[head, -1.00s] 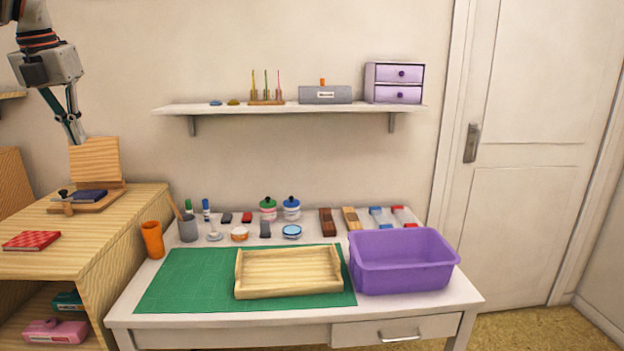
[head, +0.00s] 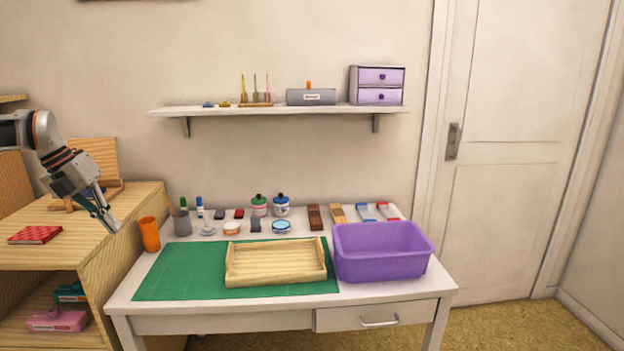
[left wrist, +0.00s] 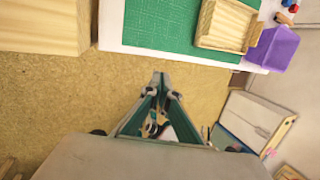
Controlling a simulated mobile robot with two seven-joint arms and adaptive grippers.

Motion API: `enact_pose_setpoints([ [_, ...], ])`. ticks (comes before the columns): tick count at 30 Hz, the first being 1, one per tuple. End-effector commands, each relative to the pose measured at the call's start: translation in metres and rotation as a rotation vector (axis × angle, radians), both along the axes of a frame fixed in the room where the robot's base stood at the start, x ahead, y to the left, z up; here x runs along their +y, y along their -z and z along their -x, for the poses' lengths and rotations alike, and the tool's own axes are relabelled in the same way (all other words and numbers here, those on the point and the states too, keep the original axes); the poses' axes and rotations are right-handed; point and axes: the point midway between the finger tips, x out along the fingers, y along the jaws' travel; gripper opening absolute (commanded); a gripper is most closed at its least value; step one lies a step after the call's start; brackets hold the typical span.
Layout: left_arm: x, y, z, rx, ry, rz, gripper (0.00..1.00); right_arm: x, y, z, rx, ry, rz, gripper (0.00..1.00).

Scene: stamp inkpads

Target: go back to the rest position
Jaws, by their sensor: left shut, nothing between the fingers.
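My left gripper (head: 116,226) is shut and empty. In the head view it hangs in the air at the left, in front of the wooden cabinet's right side and left of the orange cup. In the left wrist view its fingers (left wrist: 160,78) meet at the tips, with the floor behind them. My right gripper is in neither view.
A white desk (head: 400,290) holds a green mat (head: 180,275), a wooden tray (head: 232,281), a purple bin (head: 383,255), an orange cup (head: 149,234) and several inkpads and stamps. A wooden cabinet (head: 130,260) with a red book (head: 35,235) stands left. A wall shelf (head: 280,110) hangs above.

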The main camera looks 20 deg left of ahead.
Motion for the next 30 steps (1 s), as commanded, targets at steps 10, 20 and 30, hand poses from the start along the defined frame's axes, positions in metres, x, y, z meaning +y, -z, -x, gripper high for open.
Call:
enact_pose_setpoints([
  [10,-0.088,0.188,0.005,-0.126,-0.124,0.393,0.00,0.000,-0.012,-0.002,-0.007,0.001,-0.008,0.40],
  [20,-0.199,0.302,0.028,-0.212,-0.419,0.730,0.00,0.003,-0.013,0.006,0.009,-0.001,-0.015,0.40],
  [30,-0.313,0.369,0.064,-0.209,-0.860,1.012,0.00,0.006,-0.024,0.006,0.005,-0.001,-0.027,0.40],
])
